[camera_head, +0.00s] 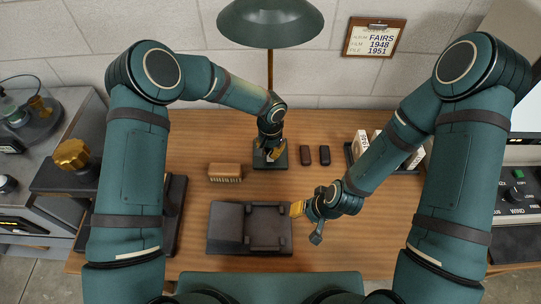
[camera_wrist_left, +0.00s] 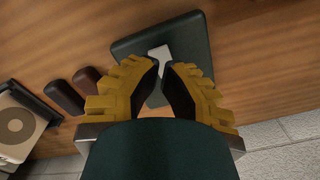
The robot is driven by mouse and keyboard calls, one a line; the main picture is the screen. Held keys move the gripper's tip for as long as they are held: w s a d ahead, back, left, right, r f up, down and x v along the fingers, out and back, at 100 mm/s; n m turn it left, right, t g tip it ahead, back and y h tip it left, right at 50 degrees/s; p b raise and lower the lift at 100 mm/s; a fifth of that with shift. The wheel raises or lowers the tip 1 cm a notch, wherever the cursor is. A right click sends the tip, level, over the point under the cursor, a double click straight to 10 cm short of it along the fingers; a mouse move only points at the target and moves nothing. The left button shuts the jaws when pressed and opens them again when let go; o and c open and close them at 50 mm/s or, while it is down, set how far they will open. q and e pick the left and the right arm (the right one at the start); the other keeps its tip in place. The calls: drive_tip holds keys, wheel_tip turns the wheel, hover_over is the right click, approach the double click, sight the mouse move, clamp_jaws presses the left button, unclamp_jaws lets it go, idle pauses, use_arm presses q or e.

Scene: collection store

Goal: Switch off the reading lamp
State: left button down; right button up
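The reading lamp has a dark green shade (camera_head: 270,22), a brass stem (camera_head: 270,72) and a dark green square base (camera_head: 281,162) on the wooden desk. The base also shows in the left wrist view (camera_wrist_left: 192,35), with a small white switch (camera_wrist_left: 162,52) on it. My left gripper (camera_head: 270,153) points down over the base, in front of the stem. In the left wrist view its yellow fingertips (camera_wrist_left: 161,66) are nearly together beside the switch, with nothing held; contact cannot be told. The bulb is hidden under the shade. My right gripper (camera_head: 305,222) is open and empty, over the desk.
A wooden brush (camera_head: 225,172) lies left of the base, and two small dark cases (camera_head: 314,155) lie right of it. A black cradle-like stand (camera_head: 225,230) is in front. A rack of white boxes (camera_head: 414,160) stands at the right. A clipboard sign (camera_head: 374,38) hangs on the wall.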

sight(270, 160)
use_arm(q)
drive_tip(key=shift+f+b, duration=1)
drive_tip(key=shift+f, duration=0.15)
use_arm(e)
drive_tip(key=shift+f, duration=1)
use_arm(q)
drive_tip(key=shift+s+f+b, duration=0.3)
drive_tip(key=shift+f+b, duration=0.45)
drive_tip(key=shift+b, duration=0.1)
use_arm(e)
drive_tip(key=shift+s+d+f, duration=0.1)
drive_tip(key=shift+s+f, duration=0.05)
drive_tip(key=shift+f, duration=0.5)
use_arm(q)
drive_tip(key=shift+r, duration=0.15)
drive_tip(key=shift+w+r+p, duration=0.15)
drive_tip(key=shift+r+p, duration=0.45)
drive_tip(key=shift+r, duration=0.35)
drive_tip(key=shift+w+r+p, duration=0.15)
drive_tip(key=shift+r+p, duration=0.4)
drive_tip(key=shift+r, duration=0.35)
use_arm(e)
drive_tip(key=shift+r, duration=0.8)
use_arm(q)
drive_tip(key=shift+r+p, duration=0.7)
drive_tip(key=shift+r, duration=0.75)
use_arm(e)
drive_tip(key=shift+r, duration=0.8)
